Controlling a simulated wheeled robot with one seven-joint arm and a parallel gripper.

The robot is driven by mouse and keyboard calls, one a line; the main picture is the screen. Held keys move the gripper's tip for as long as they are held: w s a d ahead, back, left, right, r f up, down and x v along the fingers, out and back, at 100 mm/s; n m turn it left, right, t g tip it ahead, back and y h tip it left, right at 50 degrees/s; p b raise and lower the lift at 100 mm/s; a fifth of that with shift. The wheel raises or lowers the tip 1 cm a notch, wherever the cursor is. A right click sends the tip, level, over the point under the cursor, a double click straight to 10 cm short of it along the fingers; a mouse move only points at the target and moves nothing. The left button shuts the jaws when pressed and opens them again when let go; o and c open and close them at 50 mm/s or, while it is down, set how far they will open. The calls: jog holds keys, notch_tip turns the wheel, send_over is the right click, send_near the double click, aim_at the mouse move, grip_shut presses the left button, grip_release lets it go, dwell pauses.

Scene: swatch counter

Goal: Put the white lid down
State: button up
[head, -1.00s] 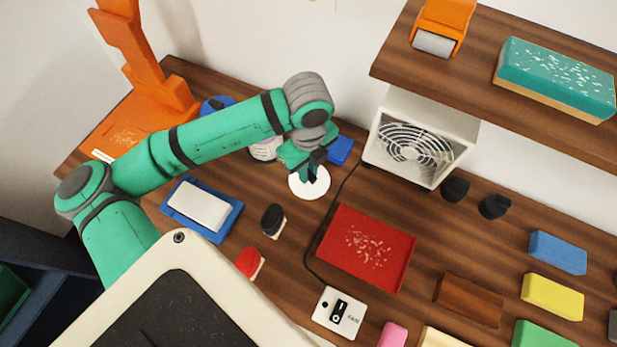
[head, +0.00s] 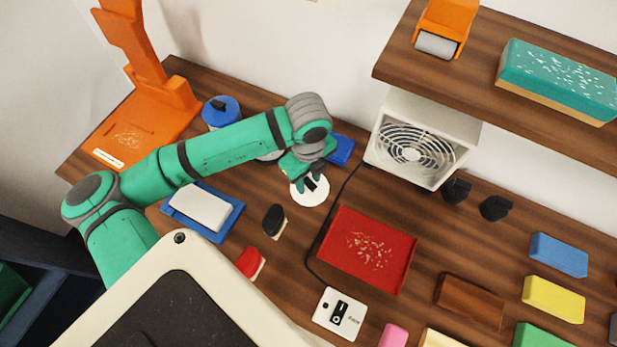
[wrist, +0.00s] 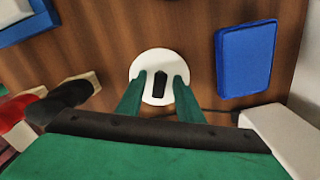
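The white lid (head: 309,200) is a round disc with a black knob (wrist: 157,90). It appears to lie flat on the wooden counter, left of the red tray. In the wrist view the lid (wrist: 152,61) is just ahead of my gripper (wrist: 159,78). My gripper also shows in the head view (head: 311,180), right above the lid. Its two green fingers are apart, one on each side of the knob, with a visible gap on both sides. The arm covers part of the lid's back edge in the head view.
A blue block (head: 341,150) is close behind the lid, and a white fan (head: 420,140) stands to the right. A black cable runs between the lid and the red tray (head: 365,250). A black-topped stamp (head: 273,220) is at front left. A blue-lidded pot (head: 221,112) is behind my arm.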

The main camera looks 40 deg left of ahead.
aim_at(308, 181)
notch_tip(308, 181, up, 12)
jog(key=shift+r, duration=0.15)
dwell(0.6)
dwell(0.5)
